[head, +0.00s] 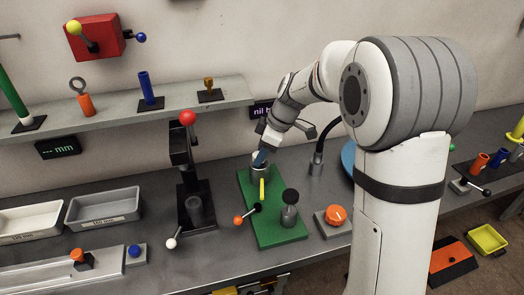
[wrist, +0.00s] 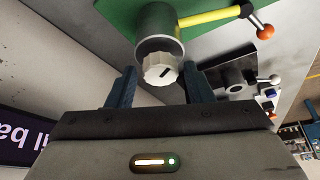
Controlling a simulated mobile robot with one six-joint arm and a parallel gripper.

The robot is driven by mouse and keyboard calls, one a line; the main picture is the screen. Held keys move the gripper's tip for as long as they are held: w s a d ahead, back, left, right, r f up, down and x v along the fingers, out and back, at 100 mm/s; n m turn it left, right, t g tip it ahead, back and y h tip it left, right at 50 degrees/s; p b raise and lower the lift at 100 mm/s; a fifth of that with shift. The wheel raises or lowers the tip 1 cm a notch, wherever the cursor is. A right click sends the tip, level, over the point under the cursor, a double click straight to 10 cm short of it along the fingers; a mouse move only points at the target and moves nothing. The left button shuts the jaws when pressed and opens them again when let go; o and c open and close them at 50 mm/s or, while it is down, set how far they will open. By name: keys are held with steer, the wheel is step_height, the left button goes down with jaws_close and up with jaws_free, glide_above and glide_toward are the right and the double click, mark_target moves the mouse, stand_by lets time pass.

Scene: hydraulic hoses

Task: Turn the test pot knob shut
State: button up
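The test pot (head: 260,175) is a grey cylinder at the back of a green base plate (head: 276,238). It also shows in the wrist view (wrist: 150,22). Its white ribbed knob (wrist: 158,66), with a dark mark on its face, sits at the pot's end in the wrist view. My gripper (wrist: 160,76) is open, with one blue finger left of the knob and one right of it. Gaps show between the fingers and the knob. In the head view my gripper (head: 262,158) is at the top of the pot and hides most of the knob.
A yellow pipe (head: 262,190) runs from the pot to a valve lever with an orange ball (head: 239,220). A dark-topped cylinder (head: 289,212) stands on the plate. An orange button (head: 336,214) is to the right, a black lever press (head: 187,180) to the left.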

steer(key=c, duration=0.7)
steer(key=shift+s+f+m+t+b, duration=0.1)
steer(key=shift+m+t+b, duration=0.5)
steer(key=shift+m+b, duration=0.7)
steer(key=shift+s+a+m+t+h+b, duration=0.1)
steer(key=shift+m+t+h+b, duration=0.3)
steer(key=shift+m, duration=1.2)
steer(key=o, duration=1)
steer(key=shift+c, duration=0.2)
